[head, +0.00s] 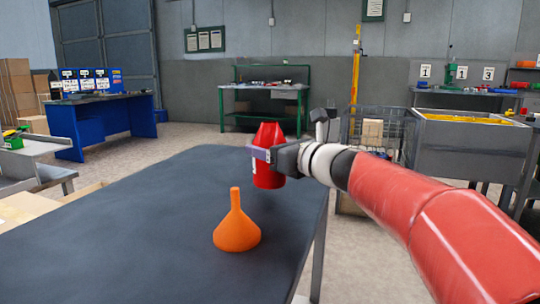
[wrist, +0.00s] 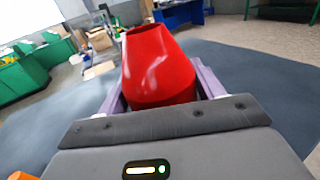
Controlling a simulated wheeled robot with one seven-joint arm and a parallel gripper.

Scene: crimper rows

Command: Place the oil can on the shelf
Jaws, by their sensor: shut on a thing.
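The red oil can (head: 268,176) is held by my gripper (head: 262,153) near the right far part of the dark table. The can looks upright in the head view, with its tapered top above the fingers. In the wrist view the can (wrist: 157,68) fills the space between the two purple fingers (wrist: 158,92). My gripper is shut on it. I cannot tell for sure whether the can's base touches the table or hangs just above it.
An orange funnel (head: 237,228) stands on the dark table (head: 150,215), nearer than the can. The rest of the tabletop is bare. A wire cage (head: 385,130) and a grey bin (head: 470,150) stand at the right. A blue bench (head: 95,118) and a green bench (head: 262,88) stand farther back.

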